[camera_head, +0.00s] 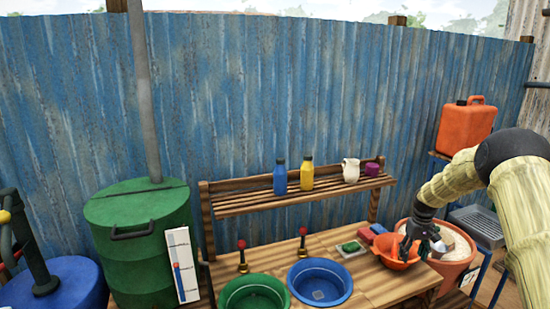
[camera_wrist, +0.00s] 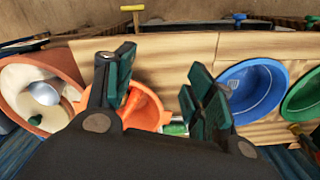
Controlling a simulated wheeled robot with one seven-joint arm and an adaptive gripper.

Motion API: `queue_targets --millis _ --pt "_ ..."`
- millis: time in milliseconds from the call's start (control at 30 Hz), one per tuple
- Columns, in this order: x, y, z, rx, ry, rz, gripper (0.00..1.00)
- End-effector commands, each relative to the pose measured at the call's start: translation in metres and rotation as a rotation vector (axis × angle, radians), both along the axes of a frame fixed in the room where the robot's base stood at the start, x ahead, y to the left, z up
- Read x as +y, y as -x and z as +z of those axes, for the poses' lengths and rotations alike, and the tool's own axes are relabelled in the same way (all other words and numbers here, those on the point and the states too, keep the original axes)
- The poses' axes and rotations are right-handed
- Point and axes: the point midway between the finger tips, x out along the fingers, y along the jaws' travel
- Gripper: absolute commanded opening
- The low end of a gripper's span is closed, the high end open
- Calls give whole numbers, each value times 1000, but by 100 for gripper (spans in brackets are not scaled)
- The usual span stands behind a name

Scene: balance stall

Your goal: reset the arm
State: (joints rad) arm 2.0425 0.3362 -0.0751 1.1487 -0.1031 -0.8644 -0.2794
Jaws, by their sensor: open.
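My gripper (camera_head: 420,241) is at the right end of the wooden table, just over or at the orange bowl (camera_head: 394,259). In the wrist view my gripper (camera_wrist: 162,85) has its two dark green fingers spread wide apart with nothing between them. The orange bowl (camera_wrist: 143,108) shows behind the left finger there. My arm (camera_head: 515,190) reaches in from the right side of the head view. Whether the fingers touch the bowl I cannot tell.
A blue basin (camera_head: 320,281) and a green basin (camera_head: 254,292) sit in the table. A shelf (camera_head: 290,199) with bottles stands behind. A terracotta pot (camera_head: 452,270) is right of the table. An orange jerrycan (camera_head: 466,124) stands at the right. A green barrel (camera_head: 143,240) is at left.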

Motion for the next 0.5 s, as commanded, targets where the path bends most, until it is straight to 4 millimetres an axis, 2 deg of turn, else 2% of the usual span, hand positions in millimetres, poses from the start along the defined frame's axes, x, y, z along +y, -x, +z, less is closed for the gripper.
queue_targets --millis 33,167,300,500 --pt "9 7 -19 5 -1 3 54" --pt "34 28 -68 6 -3 6 54" --pt "68 64 -131 4 -6 6 54" --pt "112 125 -206 1 -10 2 54"
